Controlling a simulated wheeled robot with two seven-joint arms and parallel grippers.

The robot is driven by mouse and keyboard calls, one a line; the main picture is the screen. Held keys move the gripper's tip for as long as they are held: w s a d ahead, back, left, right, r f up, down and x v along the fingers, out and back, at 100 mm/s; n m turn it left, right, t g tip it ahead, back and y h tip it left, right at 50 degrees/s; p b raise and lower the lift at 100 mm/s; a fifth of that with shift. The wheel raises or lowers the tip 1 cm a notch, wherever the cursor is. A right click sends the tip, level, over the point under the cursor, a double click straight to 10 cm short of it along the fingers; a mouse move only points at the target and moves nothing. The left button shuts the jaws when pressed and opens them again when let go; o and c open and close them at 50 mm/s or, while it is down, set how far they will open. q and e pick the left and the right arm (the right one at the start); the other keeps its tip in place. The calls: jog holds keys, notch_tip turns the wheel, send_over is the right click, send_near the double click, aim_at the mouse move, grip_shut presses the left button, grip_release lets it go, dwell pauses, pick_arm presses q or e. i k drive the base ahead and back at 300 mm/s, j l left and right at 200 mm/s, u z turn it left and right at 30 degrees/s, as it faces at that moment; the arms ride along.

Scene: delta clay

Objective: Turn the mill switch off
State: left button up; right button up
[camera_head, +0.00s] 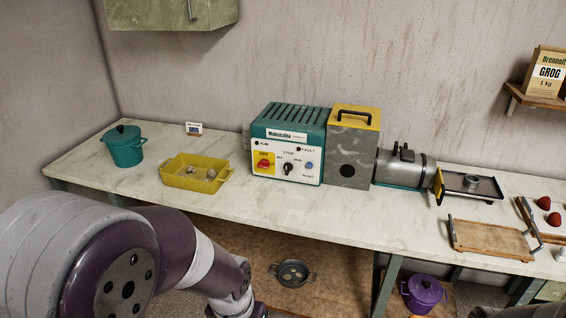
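The mill's control box (292,147) stands at the back of the counter, with a teal vented top and a white front panel. A red rotary switch (263,164) sits on a yellow plate at the panel's left. A black knob (288,168) is at the middle and a blue button (309,165) at the right. The small lettering and exact switch positions are too small to read surely. A grey box with a yellow top (354,145) and a metal cylinder (400,168) stand to its right. My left arm comes in at lower left, well short of the panel; neither gripper's fingers show.
A teal pot (124,146) and a yellow tray (197,181) with lumps stand left of the box. A wooden tray (488,238) lies at the front right. The white counter (300,207) is clear before the panel. A wall cabinet (168,14) hangs upper left.

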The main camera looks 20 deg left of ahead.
aim_at(264, 164)
jog(key=i+u, duration=0.2)
jog(key=i, duration=0.3)
jog(key=i+l+u, duration=0.25)
jog(key=i, duration=0.25)
jog(key=i+l+u, duration=0.2)
jog(key=i, duration=0.25)
